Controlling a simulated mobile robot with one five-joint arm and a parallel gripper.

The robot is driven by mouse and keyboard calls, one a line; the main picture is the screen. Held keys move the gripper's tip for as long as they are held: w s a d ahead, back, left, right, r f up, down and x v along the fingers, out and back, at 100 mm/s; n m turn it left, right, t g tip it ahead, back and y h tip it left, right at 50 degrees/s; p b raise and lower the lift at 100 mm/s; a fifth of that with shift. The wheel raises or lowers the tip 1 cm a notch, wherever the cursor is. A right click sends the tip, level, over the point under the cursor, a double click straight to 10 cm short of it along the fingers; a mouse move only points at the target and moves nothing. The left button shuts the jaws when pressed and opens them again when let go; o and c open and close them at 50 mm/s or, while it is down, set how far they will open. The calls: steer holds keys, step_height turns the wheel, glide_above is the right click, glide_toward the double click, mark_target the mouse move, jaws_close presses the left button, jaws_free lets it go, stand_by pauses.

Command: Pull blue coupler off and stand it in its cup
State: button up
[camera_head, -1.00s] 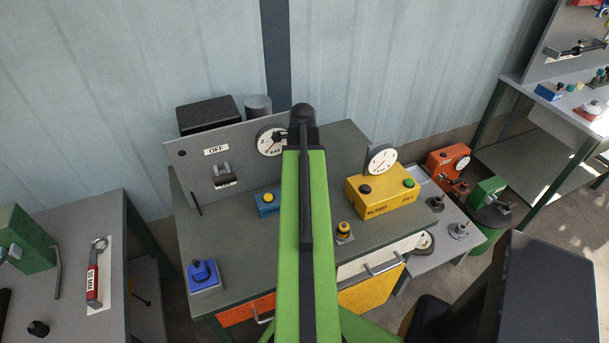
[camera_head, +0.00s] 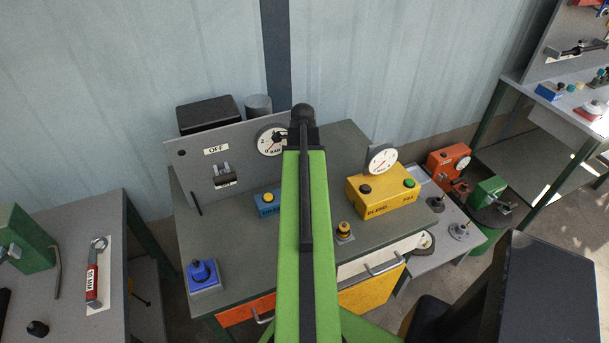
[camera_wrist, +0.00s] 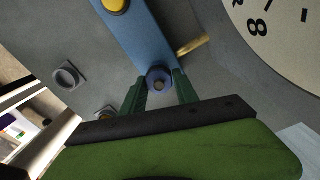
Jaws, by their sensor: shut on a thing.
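I cannot tell whether coupler and block are apart. A grey cup on a square base (camera_wrist: 67,76) looks empty; I cannot tell whether it is the blue coupler's cup. In the head view my arm hides the gripper and the coupler, and part of the blue block (camera_head: 267,203) shows.
A yellow box (camera_head: 383,197) with a gauge stands on the bench at right. A yellow-topped fitting (camera_head: 344,230) is near the front edge. A blue knobbed piece (camera_head: 203,272) sits at front left. The grey panel (camera_head: 190,158) with a gauge stands behind.

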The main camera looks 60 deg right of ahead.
steer(key=shift+a, duration=0.1)
jaws_close()
steer(key=shift+r, duration=0.1)
steer(key=shift+r+p, duration=2.45)
steer(key=shift+p, duration=0.1)
step_height(320, 180, up, 4)
steer(key=p, duration=0.4)
steer(key=shift+r, duration=0.1)
step_height(320, 180, down, 2)
steer(key=shift+w+f+b, duration=0.1)
steer(key=shift+f+b, duration=0.1)
steer(key=shift+b, duration=0.9)
steer(key=shift+r, duration=0.2)
